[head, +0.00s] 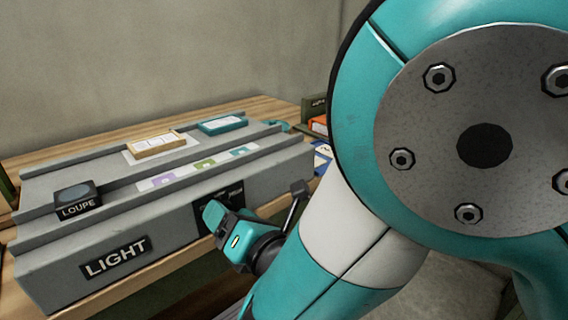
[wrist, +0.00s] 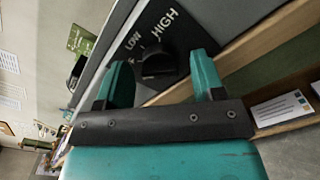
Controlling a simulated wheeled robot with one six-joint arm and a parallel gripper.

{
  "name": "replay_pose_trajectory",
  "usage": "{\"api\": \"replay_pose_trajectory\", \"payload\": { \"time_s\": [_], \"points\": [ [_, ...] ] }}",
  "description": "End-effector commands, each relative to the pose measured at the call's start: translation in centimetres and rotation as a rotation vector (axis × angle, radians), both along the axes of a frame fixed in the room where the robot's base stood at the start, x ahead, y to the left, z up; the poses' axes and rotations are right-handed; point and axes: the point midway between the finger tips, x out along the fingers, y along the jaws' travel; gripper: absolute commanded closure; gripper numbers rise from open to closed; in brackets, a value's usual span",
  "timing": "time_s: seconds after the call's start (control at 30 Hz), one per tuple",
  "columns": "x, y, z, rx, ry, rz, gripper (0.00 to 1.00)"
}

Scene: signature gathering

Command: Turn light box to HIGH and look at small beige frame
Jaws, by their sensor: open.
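The light box (head: 130,235) is a long grey case on a wooden table, with a LIGHT label on its front. The small beige frame (head: 157,145) lies on its top, on a pale patch. A black dial plate with LOW and HIGH lettering shows in the wrist view, with a dark knob (wrist: 157,66) on it. My gripper (wrist: 161,62) is open, its teal fingers on either side of the knob; I cannot tell whether they touch it. In the head view my gripper (head: 222,222) is at the light box's front and partly covers the dial plate. The knob's exact setting is unclear.
A black LOUPE block (head: 78,199) stands at the box's left end. A teal frame (head: 222,125) lies behind right of the beige one. A strip with purple, green and teal patches (head: 203,164) runs along the top. My arm hides the head view's right side.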

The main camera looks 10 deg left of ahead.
Motion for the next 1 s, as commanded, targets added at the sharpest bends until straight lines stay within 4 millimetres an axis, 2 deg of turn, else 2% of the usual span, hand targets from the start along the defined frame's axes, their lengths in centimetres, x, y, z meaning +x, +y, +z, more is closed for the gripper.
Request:
{"api": "replay_pose_trajectory", "payload": {
  "time_s": [0.17,0.4,0.73,1.0],
  "points": [
    [0.01,-0.01,-0.03,0.000,0.000,0.000,0.38],
    [0.01,-0.02,-0.01,0.001,0.000,-0.001,0.87],
    [0.02,-0.04,-0.01,0.025,0.028,-0.001,0.87],
    [0.05,-0.05,-0.07,0.131,0.152,-0.002,0.87]
  ]
}}
